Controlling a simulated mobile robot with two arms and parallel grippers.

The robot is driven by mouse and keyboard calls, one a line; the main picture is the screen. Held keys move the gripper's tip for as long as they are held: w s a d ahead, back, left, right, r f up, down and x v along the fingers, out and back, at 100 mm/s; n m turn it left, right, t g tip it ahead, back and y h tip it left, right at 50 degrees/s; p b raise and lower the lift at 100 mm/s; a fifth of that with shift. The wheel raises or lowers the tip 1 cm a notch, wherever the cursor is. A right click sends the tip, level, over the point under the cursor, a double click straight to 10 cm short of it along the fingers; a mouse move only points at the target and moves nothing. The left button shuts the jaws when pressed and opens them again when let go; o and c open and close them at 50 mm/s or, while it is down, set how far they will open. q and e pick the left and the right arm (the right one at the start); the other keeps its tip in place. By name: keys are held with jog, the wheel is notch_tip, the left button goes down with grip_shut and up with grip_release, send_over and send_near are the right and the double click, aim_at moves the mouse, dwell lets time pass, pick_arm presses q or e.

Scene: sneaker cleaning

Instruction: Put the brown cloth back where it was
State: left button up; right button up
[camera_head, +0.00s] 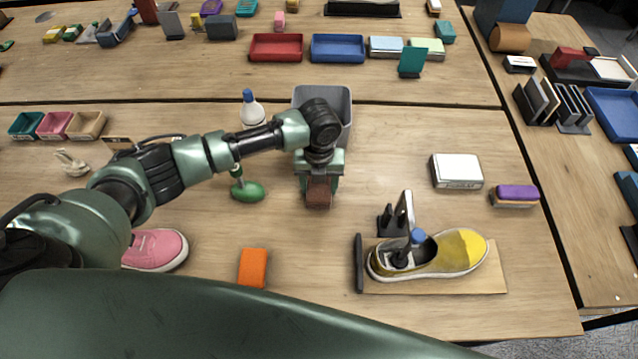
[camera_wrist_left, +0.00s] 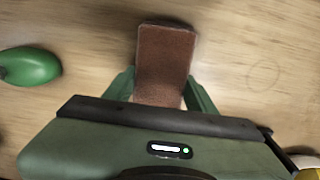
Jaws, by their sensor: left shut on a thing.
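The brown cloth (camera_head: 319,193) is a small flat reddish-brown piece below the middle arm in the head view. My left gripper (camera_head: 320,180) is shut on it, with a finger on each side. In the left wrist view the cloth (camera_wrist_left: 165,62) sticks out ahead between the green fingers of the left gripper (camera_wrist_left: 162,85). Bare wood shows around it; whether it touches the table I cannot tell. My right gripper is not in view.
A green brush (camera_head: 248,191) lies just left of the gripper, and a grey bin (camera_head: 345,117) stands behind it. An orange block (camera_head: 252,268) is in front. A yellow sneaker (camera_head: 455,253) on a board (camera_head: 490,275) is at right. Bare table lies right of the cloth.

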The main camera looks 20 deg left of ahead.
aim_at(319, 185)
pick_arm(q)
jog(key=o, duration=1.1)
jog(key=shift+o, duration=0.5)
notch_tip(319, 185, up, 12)
jog(key=b, duration=0.2)
jog(key=shift+b, duration=0.35)
